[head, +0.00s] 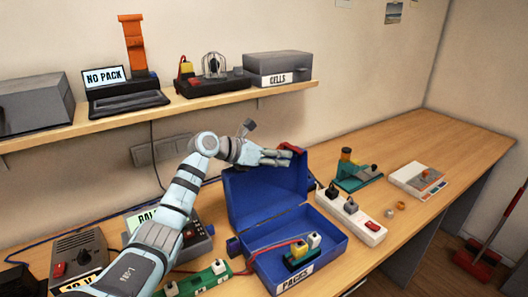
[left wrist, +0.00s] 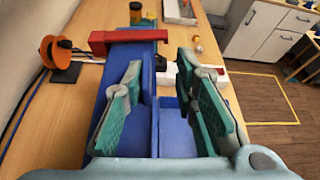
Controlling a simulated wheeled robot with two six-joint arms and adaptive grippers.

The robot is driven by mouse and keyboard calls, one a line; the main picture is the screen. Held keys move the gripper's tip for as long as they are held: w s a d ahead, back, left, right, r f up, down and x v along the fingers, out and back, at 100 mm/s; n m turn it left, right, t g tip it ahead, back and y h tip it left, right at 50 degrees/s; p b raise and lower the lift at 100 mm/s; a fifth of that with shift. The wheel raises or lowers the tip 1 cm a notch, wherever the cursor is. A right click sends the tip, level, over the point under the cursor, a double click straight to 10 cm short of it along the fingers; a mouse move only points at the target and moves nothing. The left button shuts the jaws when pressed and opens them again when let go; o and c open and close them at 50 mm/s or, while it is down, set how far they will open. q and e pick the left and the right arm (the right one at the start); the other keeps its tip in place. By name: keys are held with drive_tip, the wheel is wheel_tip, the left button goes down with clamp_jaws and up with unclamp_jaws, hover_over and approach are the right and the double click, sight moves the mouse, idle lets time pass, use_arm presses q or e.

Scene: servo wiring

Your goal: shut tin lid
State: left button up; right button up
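The blue tin (head: 328,244), labelled PACKS, stands on the bench with its lid (head: 268,192) raised roughly upright at the back. A red piece (head: 291,147) sits at the lid's top edge; in the left wrist view a red bar (left wrist: 125,37) lies across the blue lid (left wrist: 122,65). My left gripper (head: 284,157) is at the lid's upper edge. Its fingers (left wrist: 160,65) are spread apart with nothing clamped between them; I cannot tell whether one touches the lid. A green pack (head: 297,257) with yellow and white connectors and a red wire lies in the tin. My right gripper is not in view.
A white power strip (head: 352,217) stands right of the tin, with a green device (head: 355,170) behind it. A green board (head: 200,283) lies to the left, its red wire running to the tin. A shelf (head: 200,105) hangs behind.

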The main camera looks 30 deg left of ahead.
use_arm(q)
drive_tip(key=shift+p+v, duration=0.3)
drive_tip(key=shift+v, duration=0.5)
drive_tip(key=v, duration=0.5)
drive_tip(key=shift+s+a, duration=0.15)
drive_tip(key=shift+a, duration=0.05)
wheel_tip(320, 180, up, 3)
drive_tip(key=b, duration=0.6)
hover_over(231, 175)
drive_tip(key=shift+s, duration=0.1)
drive_tip(key=shift+s+a+r, duration=0.1)
drive_tip(key=shift+s+r, duration=0.1)
drive_tip(key=shift+r, duration=0.1)
drive_tip(key=shift+p, duration=0.35)
